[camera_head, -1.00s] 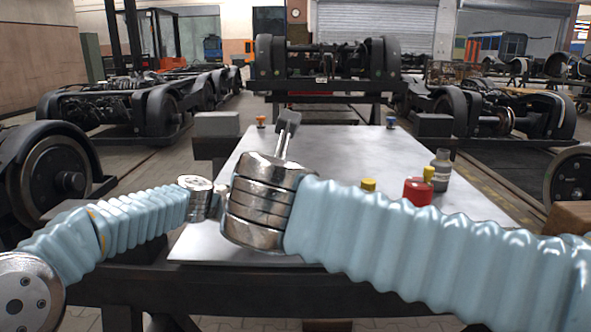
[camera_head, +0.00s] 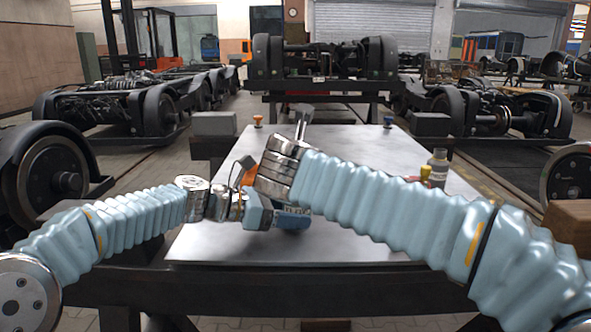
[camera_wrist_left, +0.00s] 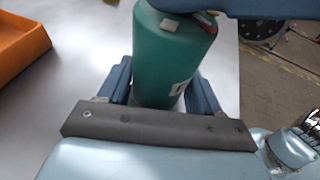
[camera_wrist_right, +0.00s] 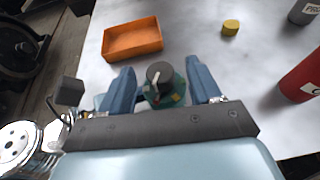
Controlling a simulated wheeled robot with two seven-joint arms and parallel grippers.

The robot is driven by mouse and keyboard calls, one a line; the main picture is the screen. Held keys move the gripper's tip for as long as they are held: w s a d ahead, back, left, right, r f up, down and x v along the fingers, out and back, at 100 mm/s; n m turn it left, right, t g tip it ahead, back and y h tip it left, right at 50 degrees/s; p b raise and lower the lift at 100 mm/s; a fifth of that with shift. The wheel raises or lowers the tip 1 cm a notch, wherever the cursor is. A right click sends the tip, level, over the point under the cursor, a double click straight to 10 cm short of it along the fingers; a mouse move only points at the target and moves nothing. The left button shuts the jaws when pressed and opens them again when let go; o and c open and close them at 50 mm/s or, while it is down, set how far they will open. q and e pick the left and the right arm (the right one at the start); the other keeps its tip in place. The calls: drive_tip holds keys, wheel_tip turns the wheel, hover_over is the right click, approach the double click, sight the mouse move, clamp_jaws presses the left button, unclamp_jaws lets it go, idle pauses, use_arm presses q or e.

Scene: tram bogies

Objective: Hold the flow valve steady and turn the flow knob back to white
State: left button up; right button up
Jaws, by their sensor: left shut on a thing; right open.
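The flow valve is a green cylinder (camera_wrist_left: 172,60) with a pale label, standing between my left gripper's blue fingers. My left gripper (camera_head: 290,217) is low over the metal table and shut on the valve body. The flow knob (camera_wrist_right: 160,74) is round and dark grey with a white pointer line. It sits on top of the valve, where a yellow mark (camera_wrist_right: 178,99) shows beside it. My right gripper (camera_wrist_right: 161,70) is open, with one finger on each side of the knob, apart from it. In the head view my right wrist and forearm hide the valve and knob.
An orange tray (camera_wrist_right: 133,41) lies near the valve, and a yellow cap (camera_wrist_right: 231,27) lies beyond. A red can (camera_wrist_right: 302,77) and a grey bottle (camera_head: 438,166) stand to the right. Bogies surround the table.

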drive_tip(key=shift+w, duration=0.15)
drive_tip(key=shift+c, duration=0.4)
drive_tip(key=c, duration=1)
drive_tip(key=m+h, duration=0.3)
drive_tip(key=shift+a+g+h, duration=0.3)
drive_tip(key=shift+a, duration=0.1)
drive_tip(key=shift+d+m+h, duration=0.15)
drive_tip(key=shift+m+h, duration=0.35)
